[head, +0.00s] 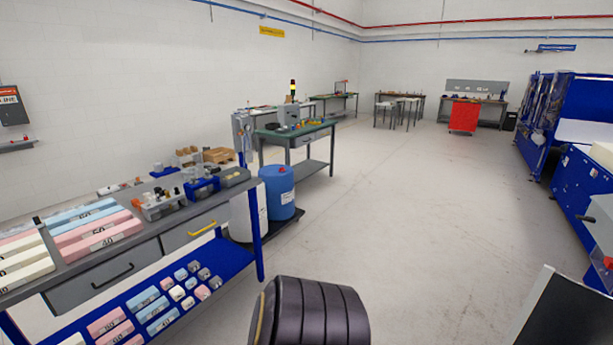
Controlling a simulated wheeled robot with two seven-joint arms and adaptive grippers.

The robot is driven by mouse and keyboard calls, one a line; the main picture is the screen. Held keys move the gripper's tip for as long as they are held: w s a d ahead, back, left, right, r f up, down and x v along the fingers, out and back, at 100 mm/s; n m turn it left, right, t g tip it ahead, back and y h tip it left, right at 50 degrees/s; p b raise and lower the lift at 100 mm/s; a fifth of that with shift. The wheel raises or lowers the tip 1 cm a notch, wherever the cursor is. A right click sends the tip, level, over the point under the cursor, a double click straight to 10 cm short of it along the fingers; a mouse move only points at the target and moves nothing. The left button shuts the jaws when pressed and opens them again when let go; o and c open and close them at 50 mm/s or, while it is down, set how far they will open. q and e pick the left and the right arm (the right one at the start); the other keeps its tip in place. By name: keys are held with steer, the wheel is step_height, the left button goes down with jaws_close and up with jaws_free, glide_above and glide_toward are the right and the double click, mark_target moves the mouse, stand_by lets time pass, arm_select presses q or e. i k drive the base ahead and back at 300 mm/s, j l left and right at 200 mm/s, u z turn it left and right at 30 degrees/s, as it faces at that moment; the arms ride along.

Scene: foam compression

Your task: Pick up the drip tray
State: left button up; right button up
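I cannot pick out a drip tray for certain. A blue drum (278,192) with a red cap stands just beyond that bench, on a dark low base (288,228). I cannot tell whether either the grey tray or the base is the drip tray. Neither my left nor my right gripper is in view.
Foam blocks (85,213) in pink, blue and cream lie on the bench, with more on a blue lower shelf (217,262). A green-topped table (293,130) stands beyond. Blue machines (550,110) line the right. The middle floor (420,215) is clear.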

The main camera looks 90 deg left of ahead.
mark_target(36, 221)
steer(key=u, duration=4.6)
steer(key=i+j+z, duration=0.15)
steer(key=j, duration=0.2)
steer(key=i+j+z, duration=0.15)
steer(key=j, duration=0.2)
steer(key=i, duration=0.05)
